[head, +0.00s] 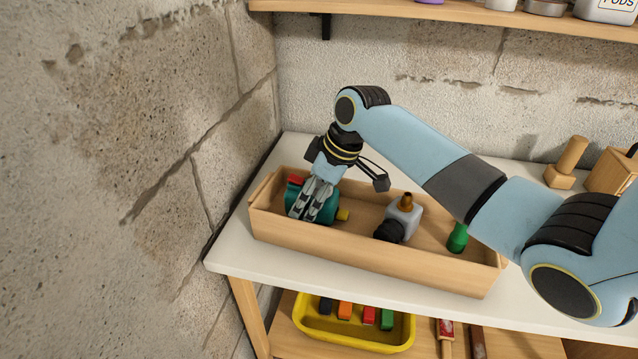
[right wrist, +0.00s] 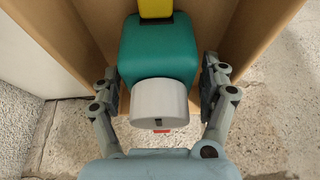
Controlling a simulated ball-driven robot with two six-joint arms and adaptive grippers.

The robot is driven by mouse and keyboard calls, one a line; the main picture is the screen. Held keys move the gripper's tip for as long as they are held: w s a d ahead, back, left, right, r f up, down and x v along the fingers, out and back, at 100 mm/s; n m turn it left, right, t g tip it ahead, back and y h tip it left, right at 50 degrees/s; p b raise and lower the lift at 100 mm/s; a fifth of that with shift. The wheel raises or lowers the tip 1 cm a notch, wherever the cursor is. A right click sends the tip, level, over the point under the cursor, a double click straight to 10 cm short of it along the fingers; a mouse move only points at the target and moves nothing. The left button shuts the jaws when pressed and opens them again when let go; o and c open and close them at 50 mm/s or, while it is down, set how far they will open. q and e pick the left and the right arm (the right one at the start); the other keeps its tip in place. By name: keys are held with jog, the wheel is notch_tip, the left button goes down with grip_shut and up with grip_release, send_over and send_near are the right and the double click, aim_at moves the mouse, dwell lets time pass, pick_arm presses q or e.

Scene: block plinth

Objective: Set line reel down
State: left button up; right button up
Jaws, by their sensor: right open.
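The line reel (head: 325,208) is a teal body with a red part and a yellow end. It sits in the left end of a long wooden tray (head: 375,265) on the white bench top. My right gripper (head: 308,212) is over it, fingers pointing down, partly hiding it. In the right wrist view the teal body of the reel (right wrist: 158,52), with its pale grey round part, lies between the open fingers of my right gripper (right wrist: 160,84). Narrow gaps show beside the fingers. My left gripper is out of view.
The tray also holds a grey tool with a black nozzle (head: 400,220) and a green object (head: 457,238). A block wall (head: 130,180) stands close at left. A yellow bin (head: 345,338) is on the shelf below. A wooden block with a peg (head: 565,165) stands at right.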

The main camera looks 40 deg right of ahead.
jog(key=v, duration=1.1)
jog(key=shift+s+d+r+p, duration=0.1)
jog(key=shift+r+p, duration=0.3)
